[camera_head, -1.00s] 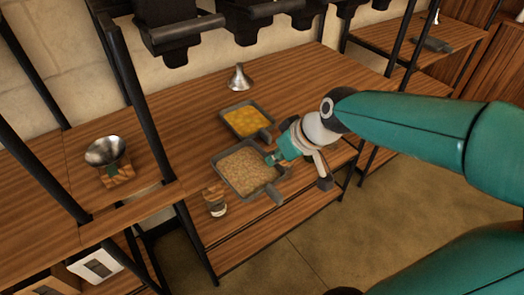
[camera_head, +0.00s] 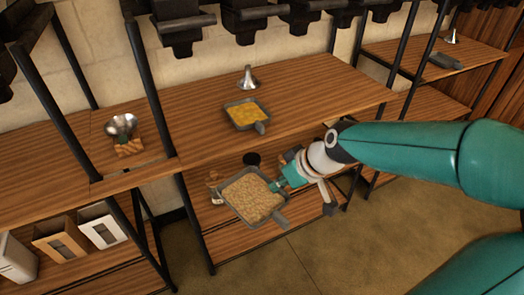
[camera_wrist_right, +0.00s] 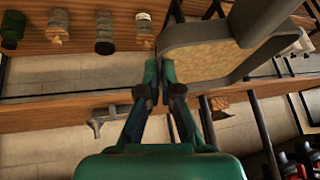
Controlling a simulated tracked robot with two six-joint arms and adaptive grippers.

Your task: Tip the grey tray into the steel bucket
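A grey tray (camera_head: 256,220) full of tan grainy material is held in front of the upper tabletop's front edge, above the lower shelf. My right gripper (camera_head: 278,185) is shut on this tray's side; the tray also shows in the right wrist view (camera_wrist_right: 185,72), beside the fingers (camera_wrist_right: 163,75). The tray looks roughly level. A second grey tray (camera_head: 262,128) with yellow contents rests on the tabletop. My left gripper is out of view.
A steel funnel (camera_head: 247,80) stands on the upper tabletop (camera_head: 310,85). Black posts (camera_head: 155,90) stand between tables. Black dispensers (camera_head: 180,30) hang above.

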